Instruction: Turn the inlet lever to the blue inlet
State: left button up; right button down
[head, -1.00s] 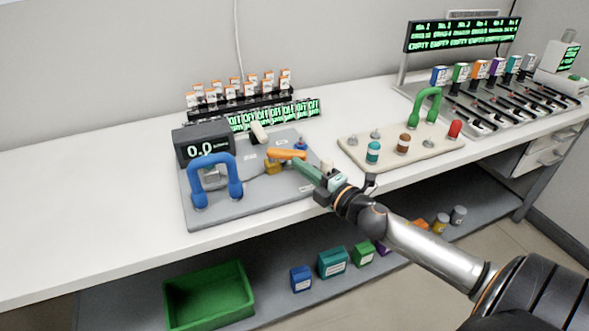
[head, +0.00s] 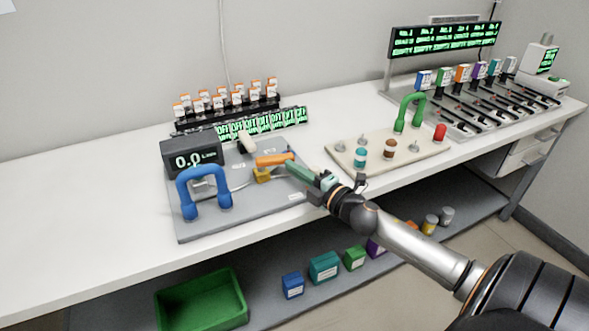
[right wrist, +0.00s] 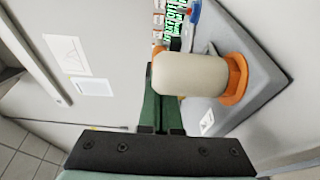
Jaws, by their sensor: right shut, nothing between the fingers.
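The orange inlet lever (head: 273,160) sits above a yellow block (head: 262,175) on the grey plate. My right gripper (head: 292,169) is shut and empty, its green fingertips close beside the lever's right end; I cannot tell whether they touch. In the right wrist view the shut green fingers (right wrist: 161,112) are close to a cream cylinder (right wrist: 190,75) with an orange part (right wrist: 236,78) behind it. A small blue part (right wrist: 194,11) with red shows at the top there. The blue inlet is not clearly seen in the head view. My left gripper is out of view.
A blue arched handle (head: 204,188) stands at the plate's front left, by a black display (head: 191,156) reading 0.0. A vial rack (head: 226,112) is behind. A beige board (head: 395,155) with a green handle (head: 409,112) is to the right. The table's left part is clear.

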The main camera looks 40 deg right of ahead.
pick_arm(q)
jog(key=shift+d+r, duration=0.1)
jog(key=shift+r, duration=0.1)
pick_arm(e)
jog(key=s, duration=1.2)
jog(key=shift+s+d, duration=0.25)
jog(key=shift+d, duration=0.1)
